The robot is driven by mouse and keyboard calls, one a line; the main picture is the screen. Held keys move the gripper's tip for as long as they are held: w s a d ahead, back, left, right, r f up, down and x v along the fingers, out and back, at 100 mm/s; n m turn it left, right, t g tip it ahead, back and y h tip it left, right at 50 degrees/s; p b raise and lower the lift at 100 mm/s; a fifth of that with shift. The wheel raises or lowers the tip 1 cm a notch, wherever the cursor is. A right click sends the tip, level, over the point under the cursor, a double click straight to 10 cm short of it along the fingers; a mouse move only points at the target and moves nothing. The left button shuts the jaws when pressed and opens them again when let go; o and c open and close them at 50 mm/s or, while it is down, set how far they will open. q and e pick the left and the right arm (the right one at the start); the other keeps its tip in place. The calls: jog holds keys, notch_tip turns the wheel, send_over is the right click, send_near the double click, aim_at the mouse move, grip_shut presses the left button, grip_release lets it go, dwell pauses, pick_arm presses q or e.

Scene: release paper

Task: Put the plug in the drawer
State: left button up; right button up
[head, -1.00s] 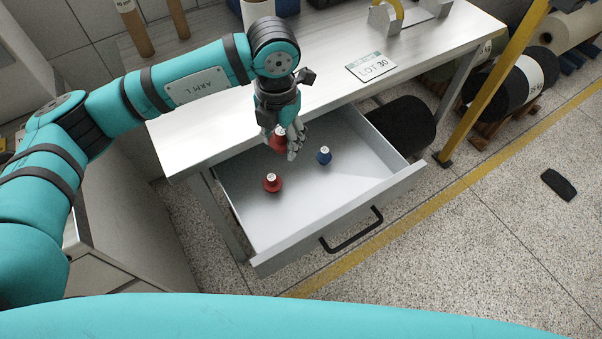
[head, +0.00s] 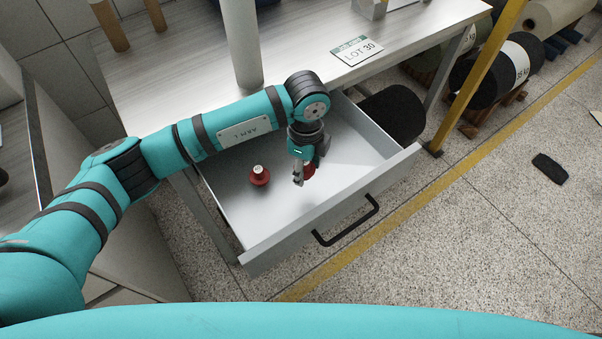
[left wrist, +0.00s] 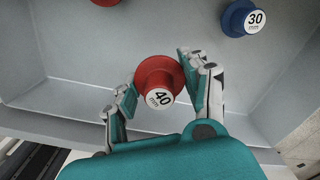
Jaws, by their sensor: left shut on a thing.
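My left gripper (head: 302,176) is shut on a red plug (head: 309,171), over or inside the open drawer (head: 275,243). In the left wrist view this red plug (left wrist: 158,82) sits between the fingers, its pale end marked "40 mm". I cannot tell whether it touches the drawer floor. A second red plug (head: 259,176) stands on the drawer floor to the left. A blue plug marked "30" (left wrist: 243,18) shows in the left wrist view; in the head view my arm hides it. My right gripper is not in view.
The drawer is pulled out below a grey table (head: 180,85) and has a black handle (head: 347,221). A "LOT 30" card (head: 357,50) lies on the table. A yellow post (head: 478,85) stands at right. The drawer's front left floor is clear.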

aim_at(305, 188)
pick_arm(q)
jog(key=shift+f, duration=2.75)
jog(key=shift+f, duration=0.2)
jog(key=o, duration=1.1)
jog(key=shift+r, duration=0.1)
notch_tip(305, 188, up, 12)
jog(key=shift+r, duration=0.15)
